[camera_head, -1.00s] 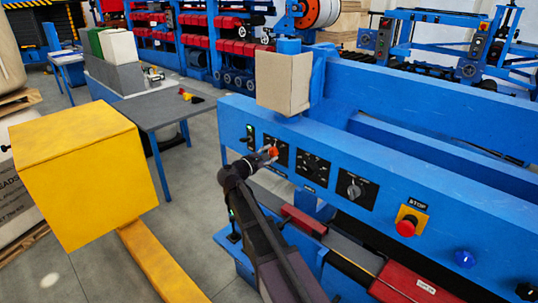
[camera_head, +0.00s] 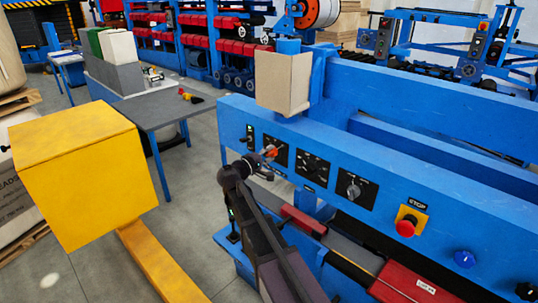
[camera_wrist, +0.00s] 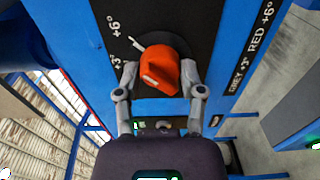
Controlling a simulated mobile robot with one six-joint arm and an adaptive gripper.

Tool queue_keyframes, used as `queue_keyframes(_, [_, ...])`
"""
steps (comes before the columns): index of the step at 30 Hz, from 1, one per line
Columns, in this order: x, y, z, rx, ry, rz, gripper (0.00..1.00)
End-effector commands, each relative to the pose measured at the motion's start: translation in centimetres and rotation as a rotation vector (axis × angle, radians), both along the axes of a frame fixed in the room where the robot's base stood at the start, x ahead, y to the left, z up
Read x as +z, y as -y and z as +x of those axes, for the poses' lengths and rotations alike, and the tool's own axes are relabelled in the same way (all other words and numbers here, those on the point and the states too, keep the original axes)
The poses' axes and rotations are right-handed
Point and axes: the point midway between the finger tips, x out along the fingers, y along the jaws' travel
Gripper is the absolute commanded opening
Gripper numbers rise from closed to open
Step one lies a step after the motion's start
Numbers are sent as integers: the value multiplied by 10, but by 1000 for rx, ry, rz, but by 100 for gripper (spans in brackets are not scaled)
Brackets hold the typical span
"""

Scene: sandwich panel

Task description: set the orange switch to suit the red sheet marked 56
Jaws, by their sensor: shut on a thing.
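The orange switch (camera_wrist: 162,70) is a knob on a black plate on the blue panel; it also shows in the head view (camera_head: 271,153). Its ridge is slanted in the wrist view, upper end towards a white mark. Labels +3° and +6° stand to its left. My gripper (camera_wrist: 159,78) is shut on the orange switch, one finger on each side. A printed strip (camera_wrist: 250,50) reads "GREY +3°" and "RED +6°". A red sheet (camera_head: 405,287) with a white label lies at the lower right of the head view; its label is too small to read.
Right of the orange switch are a black dial plate (camera_head: 313,168), a grey knob (camera_head: 353,191), a red stop button (camera_head: 406,228) on yellow and a blue button (camera_head: 464,259). A cardboard-coloured box (camera_head: 283,83) sits above the panel. A grey table (camera_head: 160,110) stands behind left.

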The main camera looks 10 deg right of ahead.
Motion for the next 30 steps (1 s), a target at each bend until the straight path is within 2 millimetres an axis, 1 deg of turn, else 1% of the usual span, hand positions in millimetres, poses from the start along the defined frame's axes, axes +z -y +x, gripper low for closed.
queue_keyframes(1, [2, 0, 3, 4, 10, -2, 3])
queue_keyframes(14, [2, 0, 3, 4, 21, 7, 3])
queue_keyframes(15, [2, 0, 3, 4, 21, 7, 54])
queue_keyframes(17, [2, 0, 3, 3, 21, 7, 72])
queue_keyframes(18, [2, 0, 3, 3, 21, 7, 84])
queue_keyframes(19, [2, 0, 3, 3, 20, 8, 86])
queue_keyframes(30, [1, 0, 1, 1, 19, 11, 86])
